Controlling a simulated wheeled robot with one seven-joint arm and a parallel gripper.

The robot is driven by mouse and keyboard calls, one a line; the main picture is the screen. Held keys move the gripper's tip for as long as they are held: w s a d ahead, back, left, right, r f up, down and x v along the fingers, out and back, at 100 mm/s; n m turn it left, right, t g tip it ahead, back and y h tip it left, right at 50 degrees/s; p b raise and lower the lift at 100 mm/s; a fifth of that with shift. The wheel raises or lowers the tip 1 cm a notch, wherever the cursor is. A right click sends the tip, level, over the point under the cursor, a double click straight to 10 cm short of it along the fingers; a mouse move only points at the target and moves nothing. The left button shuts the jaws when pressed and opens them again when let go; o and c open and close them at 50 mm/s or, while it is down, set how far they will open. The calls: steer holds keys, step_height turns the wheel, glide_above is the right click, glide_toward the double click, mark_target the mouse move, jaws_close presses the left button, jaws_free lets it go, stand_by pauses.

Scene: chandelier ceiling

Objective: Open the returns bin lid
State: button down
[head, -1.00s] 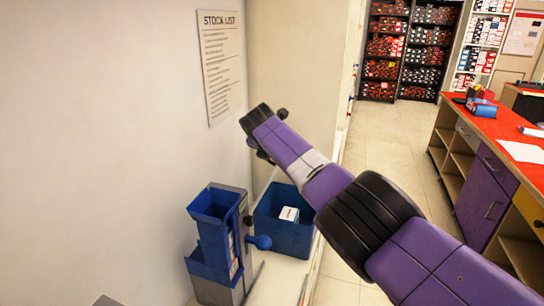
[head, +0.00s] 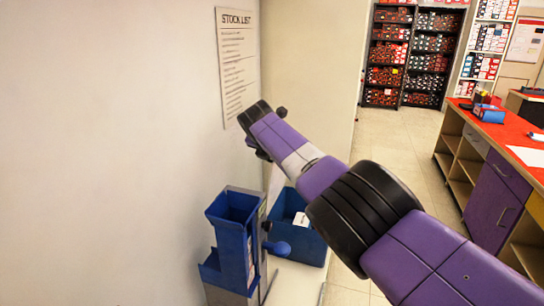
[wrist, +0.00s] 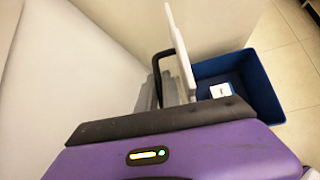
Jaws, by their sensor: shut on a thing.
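The returns bin (wrist: 281,108) is an open-topped blue box. It also shows in the head view (head: 312,248), low beside the wall, with a small white box inside. Its pale lid (wrist: 179,48) stands up nearly edge-on at the bin's left side in the wrist view. A strip of it shows in the head view (head: 275,184). A black loop handle (wrist: 156,70) is on the lid's left face. My gripper (wrist: 164,90) is shut on this handle; its fingertips are partly hidden by the purple hand. My arm hides the gripper in the head view.
A blue and grey stand with a trough (head: 236,235) and a blue ball knob (head: 277,248) is close to the bin's left. Walls rise close behind and left. A red-topped counter (head: 500,135) stands at right, with clear floor (head: 388,150) between.

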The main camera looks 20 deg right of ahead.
mark_target(274, 170)
steer(key=shift+f, duration=0.2)
steer(key=c, duration=1.8)
jaws_free()
steer(key=shift+r, duration=0.3)
steer(key=shift+s+a+r, duration=0.1)
steer(key=shift+s+r, duration=0.05)
steer(key=shift+p+v, duration=0.65)
steer(key=shift+v, duration=0.55)
steer(key=shift+b+v, duration=0.4)
steer(key=shift+v, duration=1.95)
steer(key=shift+s+a, duration=0.1)
